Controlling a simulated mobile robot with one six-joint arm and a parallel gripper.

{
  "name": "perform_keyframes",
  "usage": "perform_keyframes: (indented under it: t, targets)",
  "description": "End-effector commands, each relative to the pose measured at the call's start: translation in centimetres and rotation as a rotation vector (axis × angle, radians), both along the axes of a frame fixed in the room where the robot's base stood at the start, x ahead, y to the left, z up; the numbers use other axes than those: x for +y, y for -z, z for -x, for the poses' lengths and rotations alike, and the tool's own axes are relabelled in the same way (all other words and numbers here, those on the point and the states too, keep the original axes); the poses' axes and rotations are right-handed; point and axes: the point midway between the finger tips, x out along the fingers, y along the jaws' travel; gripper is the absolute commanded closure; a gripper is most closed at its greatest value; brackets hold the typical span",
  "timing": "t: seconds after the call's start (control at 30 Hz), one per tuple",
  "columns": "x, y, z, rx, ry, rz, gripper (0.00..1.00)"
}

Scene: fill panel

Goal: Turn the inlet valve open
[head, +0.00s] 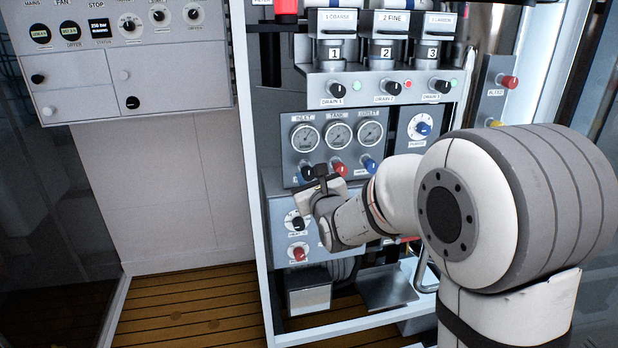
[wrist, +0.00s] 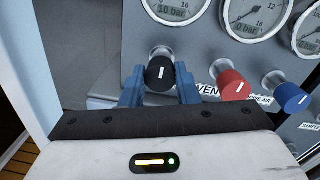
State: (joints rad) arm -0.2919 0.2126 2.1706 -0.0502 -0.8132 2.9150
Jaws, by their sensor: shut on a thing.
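The inlet valve is a black knob with a white mark (wrist: 160,73), below the inlet gauge (head: 305,138) on the grey panel. My gripper (wrist: 160,88) has its two blue fingers on either side of the black knob and is shut on it. The white mark on the knob stands upright, slightly tilted, in the wrist view. In the head view my gripper (head: 318,172) is at the lower left of the gauge panel and partly hides the knob.
Right of the black knob are a red knob (wrist: 233,84) and a blue knob (wrist: 290,97), close to my gripper. More gauges (head: 339,135) sit above. Filter drains (head: 388,88) are higher up. A white frame post (head: 250,150) stands left of the panel.

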Motion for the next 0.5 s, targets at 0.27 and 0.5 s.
perform_keyframes:
  t: [0.27,0.5]
  targets:
    - [0.02,0.07,0.02,-0.003,-0.001,0.01,0.95]
    - [0.03,0.3,0.01,-0.028,-0.001,0.096,0.95]
